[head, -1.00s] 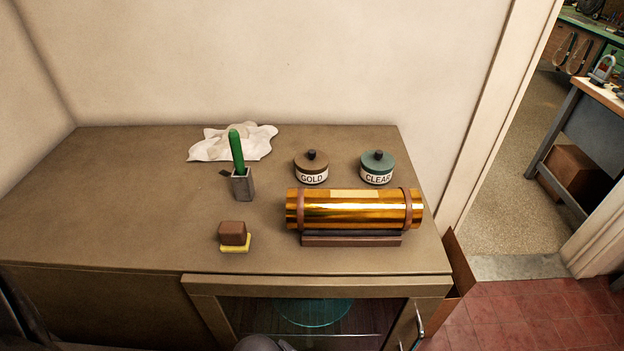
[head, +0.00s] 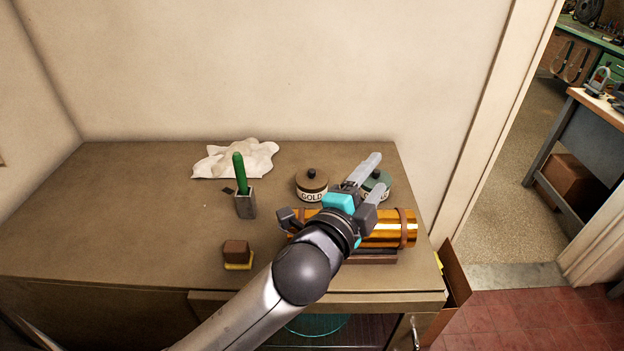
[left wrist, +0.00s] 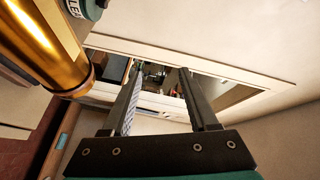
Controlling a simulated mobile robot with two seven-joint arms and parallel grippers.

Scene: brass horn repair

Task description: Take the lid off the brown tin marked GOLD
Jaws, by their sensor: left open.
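The brown tin marked GOLD (head: 312,194) stands upright toward the back of the cabinet top. Its brown lid (head: 311,178) with a dark knob is on it. My left gripper (head: 377,172) is open, with nothing between its fingers. It shows to the right of the GOLD tin, overlapping the green CLEAR tin (head: 381,178) and hiding part of it. In the left wrist view the open fingers (left wrist: 161,72) point toward the doorway, and the GOLD tin is out of frame. My right gripper is not in view.
A shiny brass tube (head: 392,229) lies on a cradle in front of the tins, partly behind my arm; it also shows in the left wrist view (left wrist: 45,38). A green-handled tool (head: 238,168) stands in a grey holder (head: 245,206). A white cloth (head: 235,160) lies at the back.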

